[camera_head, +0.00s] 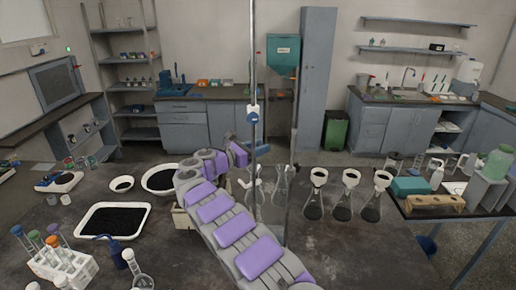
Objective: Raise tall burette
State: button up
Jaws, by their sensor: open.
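A tall, thin upright (252,60) rises past the top edge in the middle of the view, with a white and blue fitting (253,114) partway up. It looks like the burette or its stand; I cannot tell which. A second thin vertical tube or rod (289,205) stands just to its right. My gripper (246,150) is at the far end of my purple-padded arm, close to the tall upright. Its jaws are small and partly hidden by my arm; they are open. I cannot tell whether they touch the upright.
Glass flasks stand around the uprights, including flasks with dark contents and white funnels (343,195) to the right. At left are a white tray of dark grains (114,220), white bowls (160,180), a tube rack (62,265) and a blue wash bottle (116,252).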

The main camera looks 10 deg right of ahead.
jog(key=shift+c, duration=0.2)
grip_shut()
jog(key=shift+r, duration=0.2)
notch_tip(320, 180, up, 7)
jog(key=p, duration=0.9)
jog(key=shift+r, duration=0.2)
jog(key=shift+c, duration=1.7)
grip_release()
jog(key=o, duration=0.4)
jog(key=shift+w+a+f, duration=0.1)
jog(key=shift+f, duration=0.05)
